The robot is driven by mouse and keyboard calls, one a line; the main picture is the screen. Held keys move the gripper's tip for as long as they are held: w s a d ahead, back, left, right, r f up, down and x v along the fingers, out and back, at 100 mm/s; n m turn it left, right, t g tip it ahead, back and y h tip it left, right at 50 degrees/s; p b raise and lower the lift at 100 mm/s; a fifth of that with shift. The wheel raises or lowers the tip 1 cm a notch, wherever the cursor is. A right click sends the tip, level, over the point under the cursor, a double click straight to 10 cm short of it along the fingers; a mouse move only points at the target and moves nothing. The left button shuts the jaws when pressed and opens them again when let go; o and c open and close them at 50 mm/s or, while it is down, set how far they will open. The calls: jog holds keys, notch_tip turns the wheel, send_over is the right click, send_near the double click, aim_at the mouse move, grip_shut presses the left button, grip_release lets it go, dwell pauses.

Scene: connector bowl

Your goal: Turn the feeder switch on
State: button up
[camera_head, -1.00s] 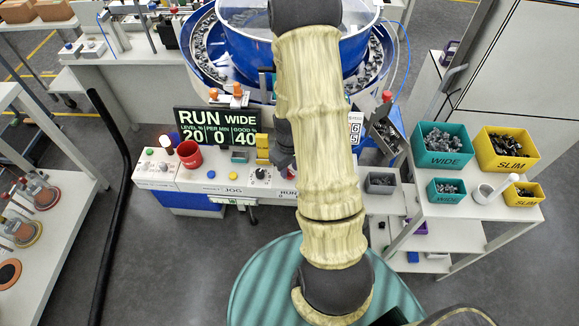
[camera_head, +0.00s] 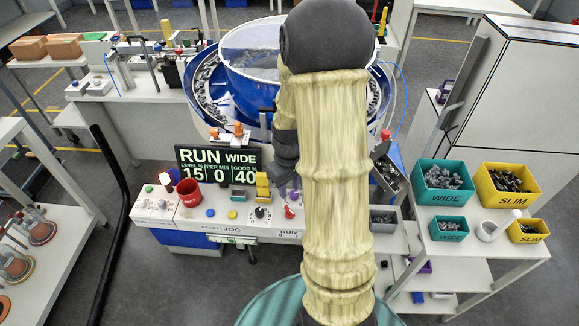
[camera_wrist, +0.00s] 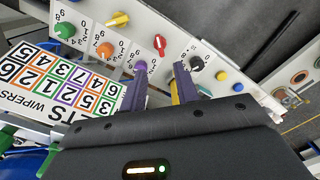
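No feeder switch can be told by label. The control panel (camera_head: 215,216) carries a black dial (camera_head: 262,212), a red knob (camera_head: 290,212) and several buttons. One fingertip appears near the purple knob, the other near the black dial. In the head view my arm hides the panel's right part.
The display (camera_head: 218,165) reads RUN WIDE, level 15, per minute 0, good 40. A red cup (camera_head: 189,192) and a yellow block (camera_head: 262,186) stand on the panel. The blue bowl feeder (camera_head: 238,62) is behind. Teal (camera_head: 443,199) and yellow (camera_head: 508,196) bins stand right.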

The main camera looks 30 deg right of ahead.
notch_tip(320, 180, up, 8)
jog(key=shift+f, duration=0.2)
dwell(0.4)
jog(key=s+a+m+t, duration=0.2)
jog(key=s+a, duration=0.4)
jog(key=a, duration=0.6)
jog(key=shift+s+r+t, duration=0.15)
jog(key=shift+s+t, duration=0.15)
jog(key=shift+s, duration=0.05)
